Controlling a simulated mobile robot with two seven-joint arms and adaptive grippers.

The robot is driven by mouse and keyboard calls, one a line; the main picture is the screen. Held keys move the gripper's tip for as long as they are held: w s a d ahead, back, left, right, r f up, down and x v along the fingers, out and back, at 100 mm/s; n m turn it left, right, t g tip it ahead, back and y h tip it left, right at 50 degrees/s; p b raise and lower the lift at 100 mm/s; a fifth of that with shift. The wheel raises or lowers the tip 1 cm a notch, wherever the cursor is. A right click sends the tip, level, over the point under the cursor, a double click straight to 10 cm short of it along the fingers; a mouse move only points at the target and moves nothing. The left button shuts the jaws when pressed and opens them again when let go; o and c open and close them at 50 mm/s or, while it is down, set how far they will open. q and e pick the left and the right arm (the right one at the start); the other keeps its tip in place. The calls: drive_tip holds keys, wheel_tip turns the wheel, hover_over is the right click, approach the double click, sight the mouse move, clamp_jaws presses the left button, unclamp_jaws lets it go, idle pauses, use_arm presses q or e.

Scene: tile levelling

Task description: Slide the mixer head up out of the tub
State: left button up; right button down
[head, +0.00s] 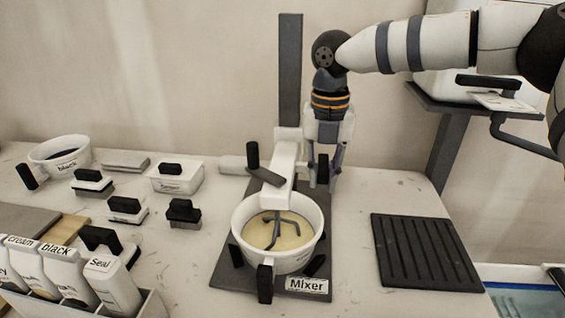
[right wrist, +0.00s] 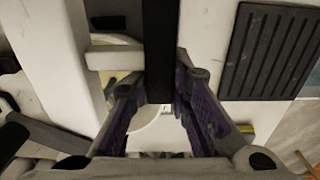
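The mixer has a dark upright column (head: 290,75) and a white head (head: 281,178) on it. The head's dark stirring paddle (head: 275,228) reaches down into the white tub (head: 312,240), which holds a cream mix. A black grip (head: 322,172) stands at the head's right side. My right gripper (head: 324,178) points down with one finger on each side of this grip. In the right wrist view the fingertips (right wrist: 161,85) meet the sides of the black grip (right wrist: 160,35), shut on it. My left gripper is not in view.
A ribbed black mat (head: 425,252) lies right of the mixer. Left are a bowl marked black (head: 60,155), several handled tools, a lidded box (head: 176,178) and labelled bottles (head: 110,285). A second black lever (head: 252,155) stands left of the head.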

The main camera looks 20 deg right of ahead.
wheel_tip(320, 180, up, 19)
drive_tip(key=shift+f+p, duration=0.15)
drive_tip(key=shift+p, duration=0.2)
drive_tip(key=c, duration=1.3)
unclamp_jaws()
wheel_tip(320, 180, up, 7)
idle(0.6)
